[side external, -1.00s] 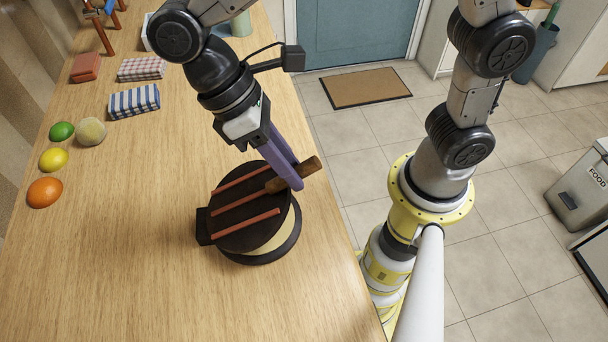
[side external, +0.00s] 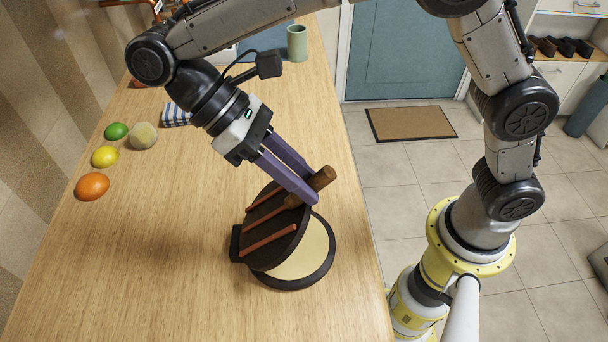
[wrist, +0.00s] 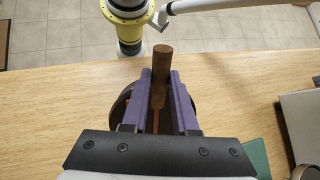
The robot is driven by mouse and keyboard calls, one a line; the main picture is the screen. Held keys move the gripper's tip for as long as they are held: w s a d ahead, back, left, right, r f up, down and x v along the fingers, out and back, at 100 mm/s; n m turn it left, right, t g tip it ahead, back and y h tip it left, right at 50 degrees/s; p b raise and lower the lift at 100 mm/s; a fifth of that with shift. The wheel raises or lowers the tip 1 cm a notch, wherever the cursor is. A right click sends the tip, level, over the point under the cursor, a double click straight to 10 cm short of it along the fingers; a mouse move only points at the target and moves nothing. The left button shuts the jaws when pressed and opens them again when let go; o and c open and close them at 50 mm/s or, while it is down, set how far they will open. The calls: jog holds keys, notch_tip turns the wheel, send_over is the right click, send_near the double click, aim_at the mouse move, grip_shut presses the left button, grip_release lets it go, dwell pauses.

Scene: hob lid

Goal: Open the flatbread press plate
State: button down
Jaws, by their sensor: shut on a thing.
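The flatbread press stands on the wooden worktop. Its dark round upper plate (side external: 268,232), with reddish bars across it, is tilted up from the hinge on its left side. A pale flatbread or pale plate surface (side external: 308,252) shows on the dark round base (side external: 325,272) beneath. The wooden handle (side external: 324,178) sticks out from the plate's upper right edge. My gripper (side external: 312,196) is shut on the handle with its purple fingers on either side. In the wrist view the handle (wrist: 161,75) lies between the two fingers, and the press is mostly hidden behind them.
An orange (side external: 92,186), a lemon (side external: 105,157), a lime (side external: 116,131) and a pale round item (side external: 143,136) lie at the left. A striped cloth (side external: 176,115) and a green cup (side external: 297,43) are farther back. The worktop in front is clear.

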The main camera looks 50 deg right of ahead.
jog(key=c, duration=0.7)
grip_release()
